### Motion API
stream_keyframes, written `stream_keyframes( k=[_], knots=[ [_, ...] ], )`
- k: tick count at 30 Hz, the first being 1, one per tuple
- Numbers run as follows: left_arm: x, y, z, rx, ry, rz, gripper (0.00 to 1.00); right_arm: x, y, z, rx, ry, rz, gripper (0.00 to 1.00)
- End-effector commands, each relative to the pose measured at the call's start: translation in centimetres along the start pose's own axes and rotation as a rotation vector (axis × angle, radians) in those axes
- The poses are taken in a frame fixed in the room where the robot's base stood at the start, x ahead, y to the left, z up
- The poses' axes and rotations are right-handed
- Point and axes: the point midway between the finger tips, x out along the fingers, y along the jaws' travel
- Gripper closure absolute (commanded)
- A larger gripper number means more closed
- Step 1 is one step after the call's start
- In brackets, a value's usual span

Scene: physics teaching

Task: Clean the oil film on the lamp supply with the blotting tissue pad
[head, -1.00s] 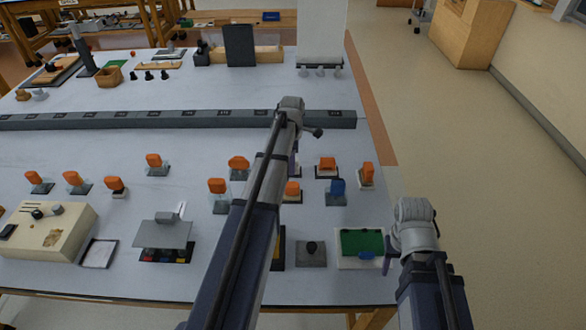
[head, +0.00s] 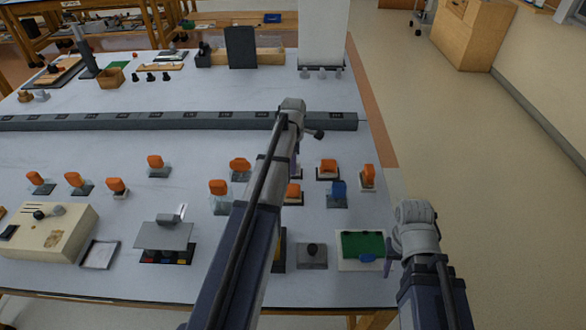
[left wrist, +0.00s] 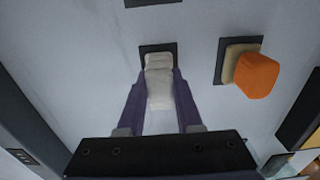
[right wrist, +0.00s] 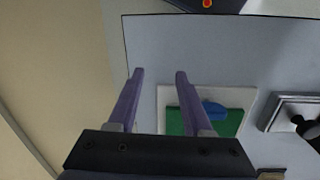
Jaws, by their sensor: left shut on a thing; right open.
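The lamp supply is probably the cream box (head: 62,222) at the front left in the head view, with a brown patch (head: 53,239) on its sloping top. The white tissue pad (left wrist: 159,82) is between the fingers of my left gripper (left wrist: 159,76), which is shut on it. The pad is over a small dark base (left wrist: 158,48); I cannot tell whether it touches it. In the head view my left arm hides the pad. My right gripper (right wrist: 159,73) is open and empty, near the table's right edge beside the green pad (head: 362,244).
Several orange-topped pieces (head: 217,187) stand mid-table, one (left wrist: 256,76) right of the pad in the left wrist view. A blue-topped piece (head: 338,188) is near my left gripper. A grey-topped stand (head: 164,236) is between my left arm and the box. A long dark rail (head: 190,120) crosses behind.

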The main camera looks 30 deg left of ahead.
Motion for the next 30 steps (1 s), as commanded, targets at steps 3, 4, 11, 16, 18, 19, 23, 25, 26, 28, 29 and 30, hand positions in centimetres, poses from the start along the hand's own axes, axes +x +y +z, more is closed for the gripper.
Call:
stream_keyframes(
  k=[3, 4, 11, 16, 18, 19, 23, 25, 26, 28, 29, 30],
  knots=[
    [-0.6, 0.0, 0.0, 0.0, 0.0, 0.0, 1.0, -0.6, 0.1, 0.0, 0.0, 0.0, 0.0, 0.5],
    [-0.8, 0.0, 0.0, 0.0, 0.0, 0.0, 1.0, -0.8, 0.1, 0.0, 0.0, 0.0, 0.0, 0.5],
    [-2.4, 0.0, 0.0, 0.0, 0.0, 0.0, 1.0, -2.4, 0.2, 0.1, 0.0, 0.0, 0.0, 0.5],
    [-3.5, 0.0, 0.0, 0.0, 0.0, 0.0, 1.0, -3.5, 0.3, 0.2, 0.0, 0.0, 0.0, 0.5],
    [-3.9, 0.0, 0.0, 0.0, 0.0, 0.0, 1.0, -3.9, 0.4, 0.2, 0.0, 0.0, 0.0, 0.5],
    [-4.0, 0.0, 0.0, 0.0, 0.0, 0.0, 1.0, -4.0, 0.4, 0.2, 0.0, 0.0, 0.0, 0.5],
    [-4.0, 0.0, 0.0, 0.0, 0.0, 0.0, 1.0, -4.0, 0.4, 0.2, 0.0, 0.0, 0.0, 0.5],
    [-4.0, 0.0, 0.0, 0.0, 0.0, 0.0, 1.0, -3.9, 0.4, 0.2, 0.0, 0.0, 0.0, 0.5],
    [-4.0, 0.0, 0.0, 0.0, 0.0, 0.0, 1.0, -3.9, 0.4, 0.2, 0.0, 0.0, 0.0, 0.5],
    [-4.0, 0.0, 0.0, 0.0, 0.0, 0.0, 1.0, -3.9, 0.4, 0.2, 0.0, 0.0, 0.0, 0.5],
    [-4.0, 0.0, 0.0, 0.0, 0.0, 0.0, 1.0, -3.9, 0.4, 0.2, 0.0, 0.0, 0.0, 0.5],
    [-4.0, 0.0, 0.0, 0.0, 0.0, 0.0, 1.0, -3.9, 0.4, 0.2, 0.0, 0.0, 0.0, 0.5]
  ],
)
